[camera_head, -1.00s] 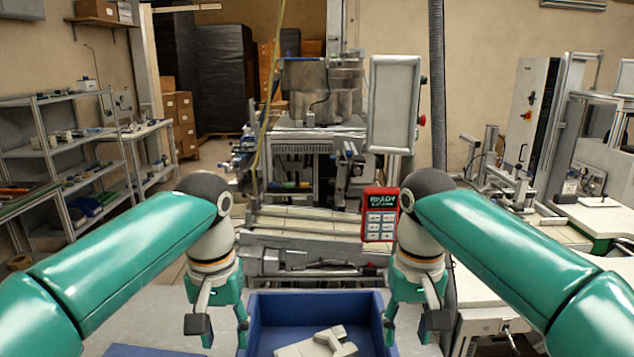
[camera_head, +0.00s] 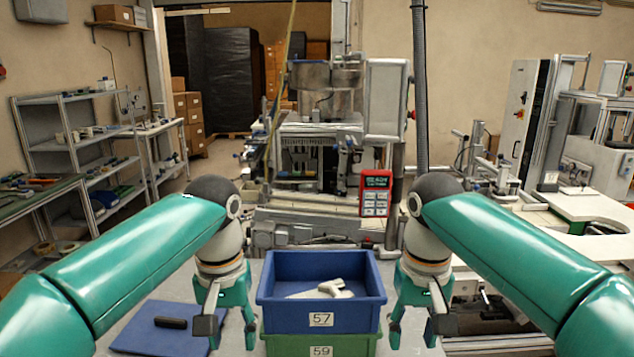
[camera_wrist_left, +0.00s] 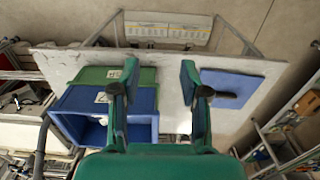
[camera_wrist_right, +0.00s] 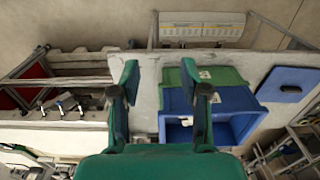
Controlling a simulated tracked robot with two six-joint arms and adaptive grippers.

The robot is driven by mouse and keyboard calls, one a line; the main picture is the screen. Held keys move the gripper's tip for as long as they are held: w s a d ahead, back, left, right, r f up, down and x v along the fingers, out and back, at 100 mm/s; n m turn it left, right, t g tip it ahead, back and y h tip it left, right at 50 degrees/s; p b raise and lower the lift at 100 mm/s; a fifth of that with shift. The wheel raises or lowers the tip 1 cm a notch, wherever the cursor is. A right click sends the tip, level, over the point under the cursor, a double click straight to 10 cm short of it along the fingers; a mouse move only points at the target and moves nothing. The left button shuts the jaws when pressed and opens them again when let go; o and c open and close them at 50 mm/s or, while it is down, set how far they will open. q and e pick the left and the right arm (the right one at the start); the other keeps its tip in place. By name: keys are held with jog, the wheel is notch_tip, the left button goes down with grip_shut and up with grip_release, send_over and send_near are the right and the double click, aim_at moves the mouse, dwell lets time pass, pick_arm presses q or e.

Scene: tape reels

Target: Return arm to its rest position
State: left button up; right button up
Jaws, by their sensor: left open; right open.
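My left gripper (camera_head: 230,328) hangs open and empty to the left of a blue crate (camera_head: 320,314). My right gripper (camera_head: 416,325) hangs open and empty to the right of that crate. The left wrist view shows the left gripper's (camera_wrist_left: 160,75) fingers wide apart with nothing between them. The right wrist view shows the right gripper's (camera_wrist_right: 160,75) fingers apart and empty. The blue crate, labelled 57, holds pale parts (camera_head: 330,289) and stands on a green crate (camera_head: 318,345) labelled 59.
A blue lid (camera_head: 165,326) with a black handle lies on the grey table, left of the crates. A red READY panel (camera_head: 375,194) stands behind them, in front of a machine (camera_head: 325,110). Shelving (camera_head: 100,150) is at the left. White benches stand at the right.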

pick_arm(q)
notch_tip(320, 180, down, 30)
jog(key=d+r+h, duration=0.1)
jog(key=d+h, duration=0.2)
pick_arm(e)
jog(key=a+f+y, duration=0.3)
jog(key=f, duration=2.7)
pick_arm(q)
jog(key=s+a+f+n+h, duration=0.1)
jog(key=s+a+f+n, duration=0.1)
jog(key=s+f, duration=1.3)
jog(key=s, duration=0.4)
jog(key=shift+s+f+t, duration=0.25)
jog(key=shift+f+t, duration=0.05)
jog(key=shift+f, duration=0.1)
pick_arm(e)
jog(key=s+f+m+y, duration=0.1)
jog(key=s+f+m, duration=0.1)
jog(key=s+f, duration=1.3)
jog(key=s, duration=0.4)
jog(key=shift+s+d+t, duration=0.2)
jog(key=shift+d+t, duration=0.1)
jog(key=shift+d, duration=0.05)
jog(key=shift+f, duration=0.1)
